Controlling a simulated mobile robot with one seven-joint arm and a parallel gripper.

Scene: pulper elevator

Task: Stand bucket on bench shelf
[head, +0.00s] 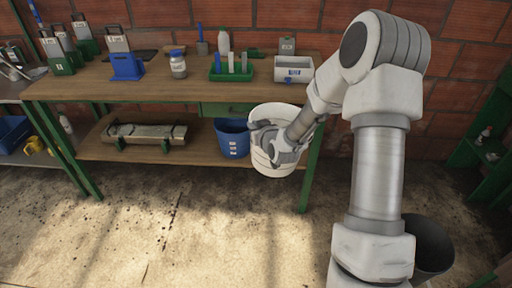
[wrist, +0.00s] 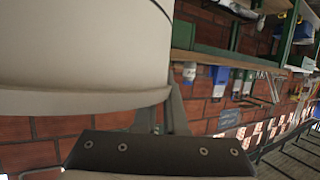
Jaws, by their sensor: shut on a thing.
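A white bucket (head: 272,115) is in my gripper (head: 266,142), which is shut on it. In the head view the bucket is slightly tilted and hangs in front of the bench's right end, apart from the floor. In the wrist view the white bucket (wrist: 80,45) fills the upper left, close to the camera, and my gripper (wrist: 165,120) is partly hidden behind it. The bench's lower shelf (head: 98,150) is wooden and its right part is hidden by the bucket. I cannot tell how far the bucket is from the shelf's front edge.
A blue bucket (head: 233,140) stands on the lower shelf just left of the white one. A long metal part (head: 145,134) lies further left. A green bench leg (head: 307,185) stands at the right. The bench top (head: 190,88) holds tools and containers. A dark bin (head: 432,245) stands behind my arm.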

